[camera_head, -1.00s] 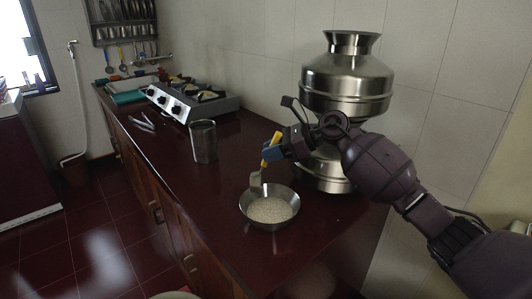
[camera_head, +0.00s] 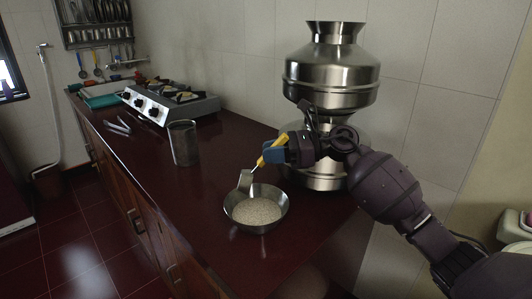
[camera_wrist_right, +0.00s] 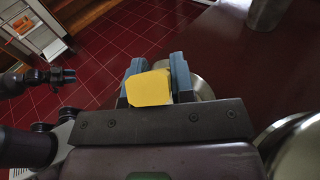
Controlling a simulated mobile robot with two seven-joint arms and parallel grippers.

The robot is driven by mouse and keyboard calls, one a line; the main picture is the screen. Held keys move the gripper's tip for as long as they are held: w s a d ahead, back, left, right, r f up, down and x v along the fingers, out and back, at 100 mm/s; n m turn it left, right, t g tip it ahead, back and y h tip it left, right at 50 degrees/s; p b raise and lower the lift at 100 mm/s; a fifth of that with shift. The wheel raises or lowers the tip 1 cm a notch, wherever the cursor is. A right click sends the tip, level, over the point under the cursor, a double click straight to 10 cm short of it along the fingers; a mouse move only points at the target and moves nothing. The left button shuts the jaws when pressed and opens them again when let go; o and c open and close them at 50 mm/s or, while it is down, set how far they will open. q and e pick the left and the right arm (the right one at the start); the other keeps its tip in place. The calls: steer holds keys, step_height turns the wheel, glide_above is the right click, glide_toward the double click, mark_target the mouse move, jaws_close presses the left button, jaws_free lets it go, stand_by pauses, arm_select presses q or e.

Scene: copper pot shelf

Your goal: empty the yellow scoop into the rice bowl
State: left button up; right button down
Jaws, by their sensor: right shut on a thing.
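The yellow scoop has a yellow handle (camera_head: 275,148) and a metal head (camera_head: 246,180). My right gripper (camera_head: 279,154) is shut on the handle; the wrist view shows the handle's yellow end (camera_wrist_right: 150,88) between the blue fingers (camera_wrist_right: 157,76). The scoop slants down to the left, its head at the back-left rim of the rice bowl; I cannot tell whether it touches. The metal rice bowl (camera_head: 231,216) stands on the counter with pale rice (camera_head: 257,211) in it. The scoop's contents cannot be made out. My left gripper (camera_wrist_right: 66,75) shows small in the wrist view, its jaws unclear.
A large steel vessel (camera_head: 330,75) stands behind the bowl, close to my right arm. A metal cup (camera_head: 184,143) stands back left, before a gas stove (camera_head: 165,105). Tongs (camera_head: 119,126) lie farther left. The dark red counter (camera_head: 205,185) is clear left of the bowl.

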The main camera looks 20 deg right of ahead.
steer(key=d+y+b, duration=0.1)
steer(key=s+d+f+t+y+b, duration=0.1)
steer(key=shift+d+f+b, duration=0.1)
steer(key=shift+f+b, duration=0.1)
steer(key=shift+b, duration=0.1)
stand_by(0.3)
steer(key=shift+r, duration=0.1)
stand_by(1.2)
